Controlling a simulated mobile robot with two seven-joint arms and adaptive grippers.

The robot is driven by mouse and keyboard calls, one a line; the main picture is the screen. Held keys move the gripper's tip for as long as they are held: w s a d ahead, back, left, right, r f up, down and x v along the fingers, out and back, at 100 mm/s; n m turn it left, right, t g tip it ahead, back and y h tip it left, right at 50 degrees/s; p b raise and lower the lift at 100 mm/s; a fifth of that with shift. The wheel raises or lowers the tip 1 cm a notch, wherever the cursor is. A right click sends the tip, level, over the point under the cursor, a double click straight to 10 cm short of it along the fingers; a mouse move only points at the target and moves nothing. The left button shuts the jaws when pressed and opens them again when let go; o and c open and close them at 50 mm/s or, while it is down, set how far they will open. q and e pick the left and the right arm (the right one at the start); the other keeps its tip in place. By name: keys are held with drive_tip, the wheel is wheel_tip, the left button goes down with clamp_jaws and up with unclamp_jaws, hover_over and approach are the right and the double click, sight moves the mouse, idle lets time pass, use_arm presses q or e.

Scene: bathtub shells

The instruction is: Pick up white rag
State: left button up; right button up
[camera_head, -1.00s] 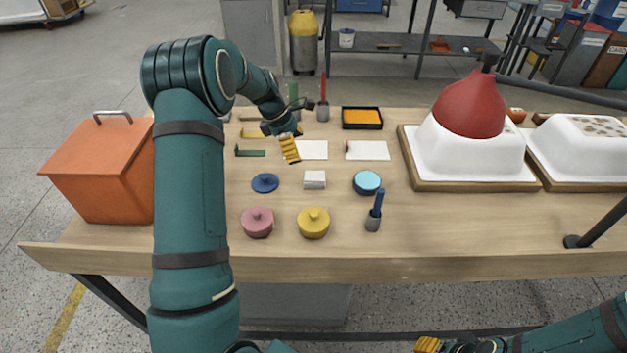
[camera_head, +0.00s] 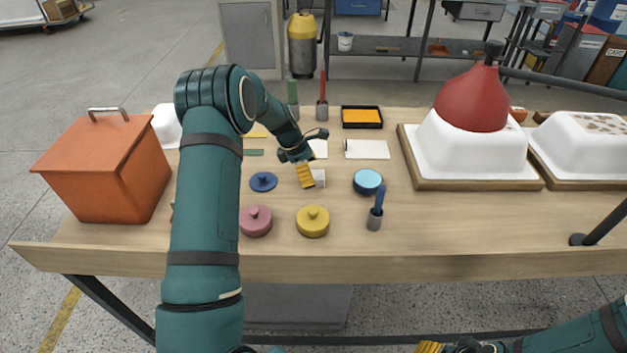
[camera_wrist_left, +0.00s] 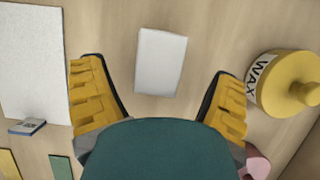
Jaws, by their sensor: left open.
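The white rag (camera_head: 319,179) is a small folded white block on the wooden table, partly hidden behind my left gripper in the head view. In the left wrist view the white rag (camera_wrist_left: 161,62) lies flat and whole, ahead of and between the spread yellow fingers. My left gripper (camera_head: 306,176) is open and close to the rag, with nothing between its fingers in the left wrist view (camera_wrist_left: 157,85). My right gripper (camera_head: 429,347) shows only as yellow finger parts at the bottom edge, and its opening cannot be told.
A yellow WAX jar (camera_wrist_left: 290,84) stands right of the fingers in the wrist view. A blue lid (camera_head: 263,182), pink jar (camera_head: 255,221), light-blue jar (camera_head: 367,182) and blue-handled brush (camera_head: 376,208) surround the rag. An orange bin (camera_head: 108,170) stands left.

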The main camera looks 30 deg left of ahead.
sight(314, 174)
use_arm(q)
drive_tip(key=x, duration=0.3)
drive_tip(key=shift+b, duration=0.3)
drive_tip(key=c, duration=1.3)
drive_tip(key=shift+o, duration=0.2)
drive_tip(key=shift+r, duration=0.1)
wheel_tip(314, 174, up, 10)
drive_tip(key=shift+p, duration=1.2)
drive_tip(key=shift+o, duration=1.1)
drive_tip(key=shift+c, duration=0.5)
